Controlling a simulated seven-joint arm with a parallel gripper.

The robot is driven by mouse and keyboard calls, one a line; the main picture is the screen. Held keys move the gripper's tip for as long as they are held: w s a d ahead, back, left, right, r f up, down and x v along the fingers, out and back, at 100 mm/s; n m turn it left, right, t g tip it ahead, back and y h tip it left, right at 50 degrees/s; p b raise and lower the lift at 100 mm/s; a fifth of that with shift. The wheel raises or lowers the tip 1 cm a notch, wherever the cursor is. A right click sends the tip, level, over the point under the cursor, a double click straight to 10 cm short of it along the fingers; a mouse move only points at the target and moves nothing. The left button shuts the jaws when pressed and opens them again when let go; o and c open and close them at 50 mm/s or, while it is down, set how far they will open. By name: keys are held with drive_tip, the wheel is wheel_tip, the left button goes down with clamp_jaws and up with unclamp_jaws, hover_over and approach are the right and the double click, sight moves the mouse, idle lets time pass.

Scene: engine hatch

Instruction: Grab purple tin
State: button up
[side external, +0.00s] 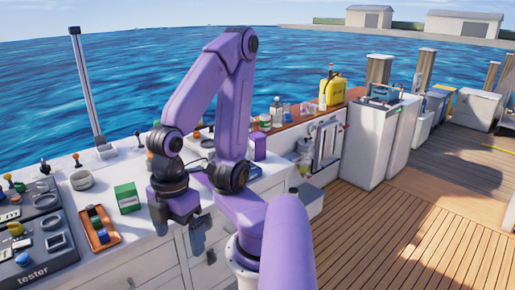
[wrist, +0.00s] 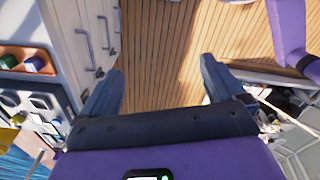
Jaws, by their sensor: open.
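A purple box-shaped tin (side external: 258,147) stands on the white counter, just right of my upright arm link in the side view. Its left part may be hidden by the arm. I do not see it in the wrist view. My gripper (side external: 198,232) points down near the counter's front edge, left of and nearer the camera than the tin. In the wrist view my gripper (wrist: 160,82) has its two dark fingers wide apart, with only wooden deck between them. It is empty.
A green box (side external: 127,198) and an orange tray (side external: 102,230) of small blocks sit left of my gripper, beside the tester panel (side external: 35,240). Bottles and a yellow container (side external: 332,90) stand on the far ledge. Cabinet doors with handles (wrist: 83,42) line the counter front; deck is open.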

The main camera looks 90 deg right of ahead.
drive_tip(key=w+d+m+h, duration=0.2)
drive_tip(key=w+d+h, duration=0.4)
drive_tip(key=w+d, duration=0.9)
drive_tip(key=w+d+m+g+h, duration=0.1)
drive_tip(key=d+g, duration=0.1)
drive_tip(key=d, duration=0.6)
drive_tip(key=w+d+m+g+h, duration=0.1)
drive_tip(key=d+g+h, duration=0.1)
drive_tip(key=d, duration=0.7)
drive_tip(key=w+d+g+h, duration=0.1)
drive_tip(key=d, duration=0.8)
drive_tip(key=shift+w+f+m+g+h, duration=0.1)
drive_tip(key=shift+f+m+g+h, duration=0.1)
drive_tip(key=shift+m+g+h, duration=0.15)
drive_tip(key=s+d+g, duration=0.4)
drive_tip(key=s+d, duration=0.3)
drive_tip(key=d, duration=0.4)
drive_tip(key=m+g, duration=0.1)
drive_tip(key=g, duration=0.5)
hover_over(252, 141)
drive_tip(key=v, duration=0.3)
wheel_tip(252, 141, down, 3)
drive_tip(key=f, duration=0.7)
drive_tip(key=shift+s+d, duration=0.1)
drive_tip(key=shift+d, duration=0.2)
drive_tip(key=shift+s+d+r+m, duration=0.3)
drive_tip(key=shift+s+d, duration=0.1)
drive_tip(key=shift+s, duration=0.3)
drive_tip(key=shift+s+d, duration=0.45)
drive_tip(key=shift+s, duration=0.1)
